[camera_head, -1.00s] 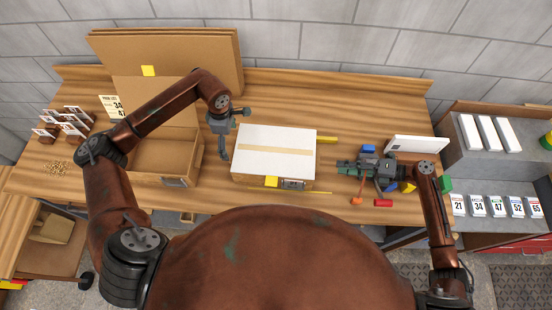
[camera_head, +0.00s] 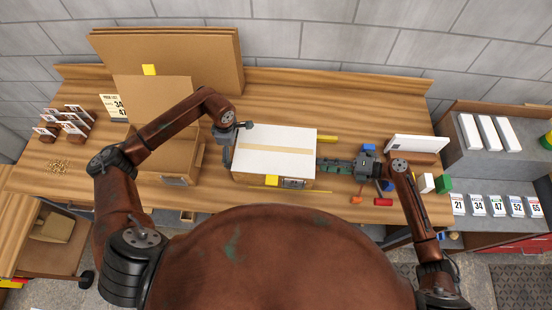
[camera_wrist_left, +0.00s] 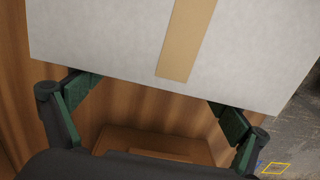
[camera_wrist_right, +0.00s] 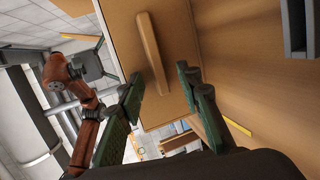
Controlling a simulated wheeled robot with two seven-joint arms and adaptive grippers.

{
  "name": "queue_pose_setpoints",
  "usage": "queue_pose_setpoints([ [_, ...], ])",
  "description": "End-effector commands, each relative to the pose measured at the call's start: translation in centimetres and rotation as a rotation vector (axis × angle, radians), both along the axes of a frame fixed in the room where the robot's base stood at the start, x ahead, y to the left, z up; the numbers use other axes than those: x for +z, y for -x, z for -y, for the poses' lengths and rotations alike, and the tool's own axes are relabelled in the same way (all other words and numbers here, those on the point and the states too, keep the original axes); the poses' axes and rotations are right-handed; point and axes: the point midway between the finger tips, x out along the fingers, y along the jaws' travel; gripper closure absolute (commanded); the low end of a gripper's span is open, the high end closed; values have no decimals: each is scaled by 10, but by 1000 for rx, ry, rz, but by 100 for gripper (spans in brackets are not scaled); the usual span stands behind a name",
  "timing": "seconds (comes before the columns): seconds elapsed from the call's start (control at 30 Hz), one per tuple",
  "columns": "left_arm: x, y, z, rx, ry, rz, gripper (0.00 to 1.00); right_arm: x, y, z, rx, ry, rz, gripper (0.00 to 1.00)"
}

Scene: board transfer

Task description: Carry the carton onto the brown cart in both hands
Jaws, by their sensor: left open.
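The carton (camera_head: 285,141), white-topped with a tan tape strip, sits on the wooden table. My left gripper (camera_head: 228,158) is open beside its left side. In the left wrist view the carton top (camera_wrist_left: 110,35) lies beyond the two spread fingers (camera_wrist_left: 150,105). My right gripper (camera_head: 325,165) is at the carton's right side. In the right wrist view its fingers (camera_wrist_right: 160,88) are apart, with a brown bar (camera_wrist_right: 152,50) on the carton's side between them; contact is unclear. A brown cart (camera_head: 28,268) with a caster stands at lower left, partly hidden.
An open cardboard box (camera_head: 160,150) stands left of my left gripper. Flat cardboard sheets (camera_head: 200,55) lean behind it. A yellow bar (camera_head: 327,139) and small coloured blocks (camera_head: 383,202) lie right of the carton. A grey shelf (camera_head: 490,165) stands at far right.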

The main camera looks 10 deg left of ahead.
Motion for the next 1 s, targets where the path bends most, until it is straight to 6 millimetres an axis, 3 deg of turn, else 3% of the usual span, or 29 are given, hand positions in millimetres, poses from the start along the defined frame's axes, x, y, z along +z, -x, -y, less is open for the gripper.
queue_pose_setpoints([
  [0.2, 0, 0, 0, 0, 0, 0, 8, 0, 0, 0, 0, 0, 0, 68],
  [0.67, 0, 0, 0, 0, 0, 0, 40, 0, 0, 0, 0, 0, 0, 100],
  [1.0, 0, 0, 0, 0, 0, 1, 63, 1, 0, 0, 0, 0, 1, 100],
])
